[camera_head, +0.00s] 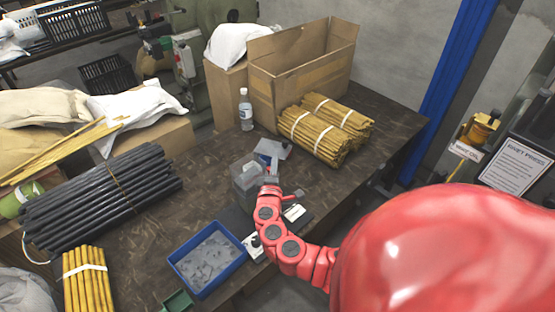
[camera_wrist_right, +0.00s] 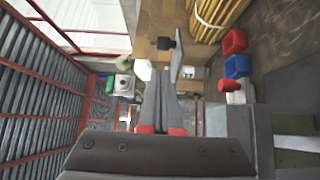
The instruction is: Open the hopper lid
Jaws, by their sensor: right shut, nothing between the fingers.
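A small grey box, which looks like the hopper (camera_head: 246,178), stands on the dark table near its middle. A pale tilted plate (camera_head: 272,149) with a blue patch shows just behind it; I cannot tell whether this is the lid. My right gripper (camera_head: 268,188) is at the box's right side, and its fingers are mostly hidden by my red arm. In the right wrist view, the fingers (camera_wrist_right: 160,95) are shut and empty. Beyond their tips is a thin grey plate (camera_wrist_right: 176,60) with a black knob (camera_wrist_right: 165,43) beside it. My left gripper is out of view.
A blue tray (camera_head: 207,256) of grey parts stands in front. Dark rods (camera_head: 100,195) lie to the left. A bottle (camera_head: 245,110), yellow stick bundles (camera_head: 325,130) and an open carton (camera_head: 300,70) stand behind. Bare table shows left of the box.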

